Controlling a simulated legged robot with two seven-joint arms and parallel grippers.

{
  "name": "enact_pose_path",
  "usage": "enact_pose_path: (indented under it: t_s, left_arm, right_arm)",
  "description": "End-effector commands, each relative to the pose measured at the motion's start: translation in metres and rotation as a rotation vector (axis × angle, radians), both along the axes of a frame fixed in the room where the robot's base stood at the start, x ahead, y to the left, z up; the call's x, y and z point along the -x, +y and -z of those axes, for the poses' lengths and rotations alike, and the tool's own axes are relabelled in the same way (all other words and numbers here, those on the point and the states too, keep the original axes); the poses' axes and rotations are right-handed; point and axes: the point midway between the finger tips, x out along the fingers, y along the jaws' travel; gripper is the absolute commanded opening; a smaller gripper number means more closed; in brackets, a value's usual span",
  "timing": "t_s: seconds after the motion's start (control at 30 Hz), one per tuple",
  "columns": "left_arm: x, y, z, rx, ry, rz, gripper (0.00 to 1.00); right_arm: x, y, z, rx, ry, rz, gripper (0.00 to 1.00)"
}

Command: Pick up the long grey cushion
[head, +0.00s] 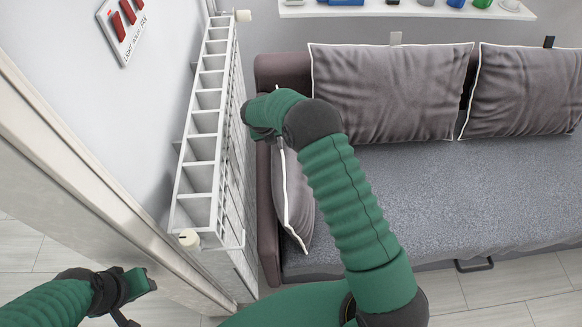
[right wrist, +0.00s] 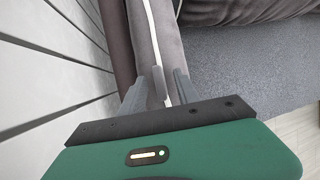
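A grey cushion with white piping (head: 296,200) leans on edge against the inside of the sofa's left arm, partly hidden by my right arm. Two wider grey cushions, a left one (head: 385,90) and a right one (head: 520,92), lean on the sofa back. My right gripper is over the sofa arm and the side cushion. In the right wrist view its fingers (right wrist: 158,95) are apart, with the side cushion's piped edge (right wrist: 150,25) running between them; contact is unclear. My left gripper (head: 137,300) is low at the left, open and empty, away from the sofa.
A white radiator (head: 205,130) stands on the wall close to the left of the sofa. The dark sofa arm (head: 267,215) lies between them. The grey seat (head: 450,195) is clear. A shelf with small items (head: 410,10) is above the sofa. A door frame (head: 90,180) is at left.

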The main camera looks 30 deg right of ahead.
Motion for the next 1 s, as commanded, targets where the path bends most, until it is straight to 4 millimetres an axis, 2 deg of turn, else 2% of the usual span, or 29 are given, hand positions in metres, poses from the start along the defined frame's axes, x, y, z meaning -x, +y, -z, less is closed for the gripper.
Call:
enact_pose_path:
  t_s: [0.07,0.37,1.0]
  left_arm:
    - [-0.0001,-0.0001,-0.0002,0.000,0.000,0.000,0.36]
    - [-0.0001,-0.0001,-0.0002,0.000,0.000,0.000,0.36]
    - [0.0000,-0.0001,-0.0003,0.000,0.000,0.000,0.36]
  right_arm:
    - [0.0002,0.0006,-0.0007,0.001,0.000,0.000,0.38]
    - [0.0000,0.0017,-0.0010,0.002,0.000,-0.001,0.00]
    - [-0.0006,0.0017,-0.0017,0.000,-0.002,-0.002,0.00]
